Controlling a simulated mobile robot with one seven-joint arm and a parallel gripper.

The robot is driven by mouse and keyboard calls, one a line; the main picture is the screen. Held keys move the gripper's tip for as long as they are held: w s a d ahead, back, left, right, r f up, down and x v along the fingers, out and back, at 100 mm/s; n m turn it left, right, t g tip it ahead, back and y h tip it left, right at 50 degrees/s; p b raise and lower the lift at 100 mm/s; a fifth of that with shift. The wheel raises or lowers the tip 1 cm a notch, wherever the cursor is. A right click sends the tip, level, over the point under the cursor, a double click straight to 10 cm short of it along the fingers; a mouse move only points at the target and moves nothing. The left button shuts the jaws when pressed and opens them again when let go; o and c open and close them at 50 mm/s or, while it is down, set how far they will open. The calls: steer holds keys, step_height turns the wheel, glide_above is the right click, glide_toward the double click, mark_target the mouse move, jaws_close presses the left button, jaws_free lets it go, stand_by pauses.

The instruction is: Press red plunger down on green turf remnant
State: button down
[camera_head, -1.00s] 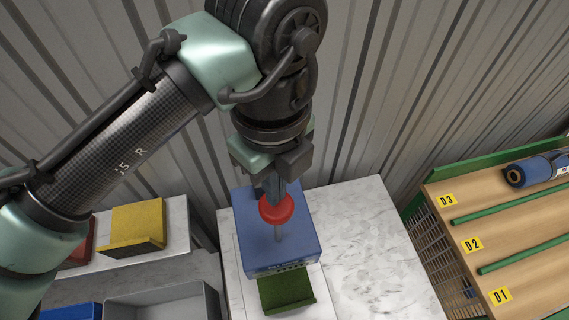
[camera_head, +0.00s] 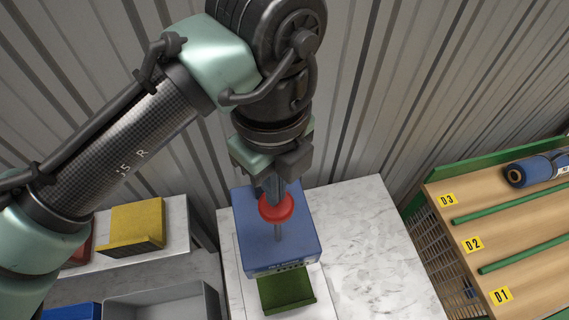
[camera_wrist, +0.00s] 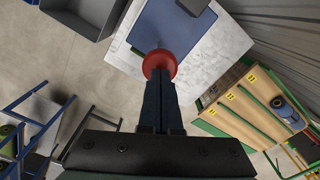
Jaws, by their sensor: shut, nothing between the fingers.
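The red plunger (camera_head: 276,208) is a round knob on a grey stem, standing on top of a blue box-shaped device (camera_head: 256,250). My gripper (camera_head: 272,190) is shut and empty, pointing down, with its fingertips right at the top of the knob. In the wrist view the fingertips (camera_wrist: 160,84) also meet the near edge of the red plunger (camera_wrist: 159,62); whether they press on it I cannot tell. The green turf remnant (camera_head: 287,291) lies on a small tray at the front of the blue device.
The device stands on a white marble-look table (camera_head: 375,240) with clear space to its right. A yellow block (camera_head: 137,225) sits on a shelf at left, above a grey bin (camera_head: 165,302). A wooden rack (camera_head: 500,225) with a blue roll (camera_head: 535,170) stands at right.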

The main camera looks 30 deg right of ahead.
steer(key=shift+f+b, duration=3.75)
steer(key=shift+f, duration=1.45)
steer(key=shift+r, duration=0.1)
step_height(320, 180, up, 15)
steer(key=p, duration=1.3)
steer(key=shift+r, duration=0.1)
